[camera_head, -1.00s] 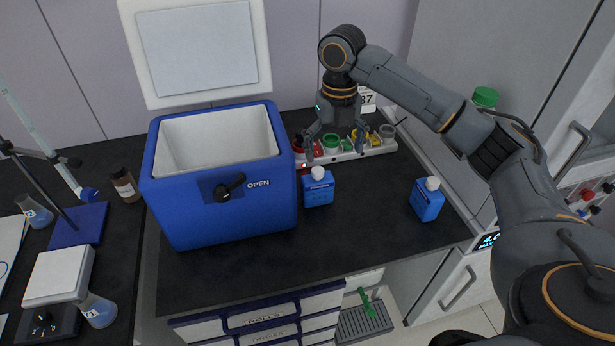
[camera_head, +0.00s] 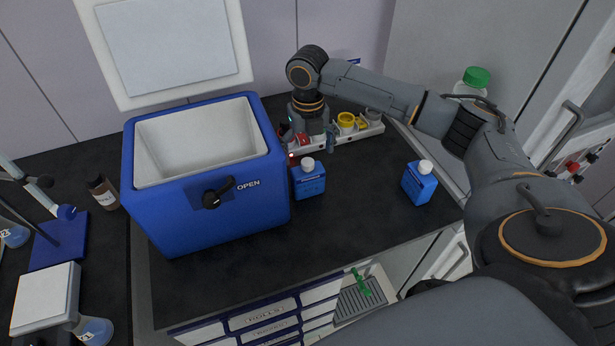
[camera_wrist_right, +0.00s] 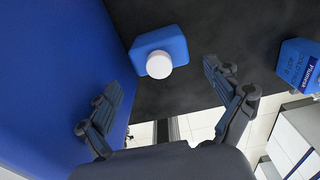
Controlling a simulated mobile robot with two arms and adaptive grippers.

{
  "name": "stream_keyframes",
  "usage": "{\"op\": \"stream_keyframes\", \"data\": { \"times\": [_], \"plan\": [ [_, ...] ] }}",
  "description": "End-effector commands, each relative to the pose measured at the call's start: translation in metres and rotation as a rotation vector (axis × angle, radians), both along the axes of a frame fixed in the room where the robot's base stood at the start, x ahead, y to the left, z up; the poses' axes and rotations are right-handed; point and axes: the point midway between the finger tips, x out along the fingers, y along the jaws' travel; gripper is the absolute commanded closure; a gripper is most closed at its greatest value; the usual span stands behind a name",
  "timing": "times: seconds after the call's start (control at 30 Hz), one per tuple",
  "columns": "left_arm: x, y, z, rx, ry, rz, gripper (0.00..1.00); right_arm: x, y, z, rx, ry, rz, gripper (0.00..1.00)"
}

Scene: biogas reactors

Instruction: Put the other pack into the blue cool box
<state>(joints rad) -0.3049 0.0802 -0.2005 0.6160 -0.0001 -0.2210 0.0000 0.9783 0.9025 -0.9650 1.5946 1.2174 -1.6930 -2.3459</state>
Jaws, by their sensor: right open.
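The blue cool box (camera_head: 205,205) stands open on the dark bench, its white lid (camera_head: 172,45) raised at the back. The part of its white inside that shows is empty; its floor is partly hidden. One blue pack (camera_head: 309,182) with a white cap stands upright just right of the box. A second blue pack (camera_head: 418,185) stands farther right. My right gripper (camera_head: 311,147) is open above and behind the nearer pack. In the right wrist view that pack (camera_wrist_right: 161,45) lies beyond the two spread fingers (camera_wrist_right: 162,78), not held. My left gripper is out of view.
A white rack (camera_head: 360,132) with coloured-lid jars stands behind the packs. A green-capped bottle (camera_head: 474,82) is at the back right. A brown bottle (camera_head: 102,192) and a stand with a blue base (camera_head: 60,240) are left of the box. The bench between the packs is clear.

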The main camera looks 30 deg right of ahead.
Motion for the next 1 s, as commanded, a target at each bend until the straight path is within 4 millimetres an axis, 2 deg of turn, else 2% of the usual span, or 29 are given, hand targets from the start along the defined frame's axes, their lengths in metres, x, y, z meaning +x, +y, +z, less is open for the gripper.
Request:
{"op": "stream_keyframes", "data": {
  "times": [0.1,0.27,0.6,0.87,1.0],
  "plan": [
    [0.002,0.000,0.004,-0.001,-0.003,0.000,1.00,0.000,0.001,-0.014,0.001,0.001,0.000,0.08],
    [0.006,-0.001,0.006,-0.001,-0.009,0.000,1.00,0.000,0.000,-0.024,0.000,0.000,0.001,0.08],
    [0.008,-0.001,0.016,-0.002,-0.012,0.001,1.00,0.000,0.001,-0.066,0.001,0.001,0.000,0.08],
    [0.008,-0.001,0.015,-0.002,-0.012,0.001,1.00,0.000,0.001,-0.071,0.001,-0.001,0.001,0.08],
    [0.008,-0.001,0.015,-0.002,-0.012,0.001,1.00,0.000,0.001,-0.070,0.001,-0.001,0.001,0.35]
  ]
}}
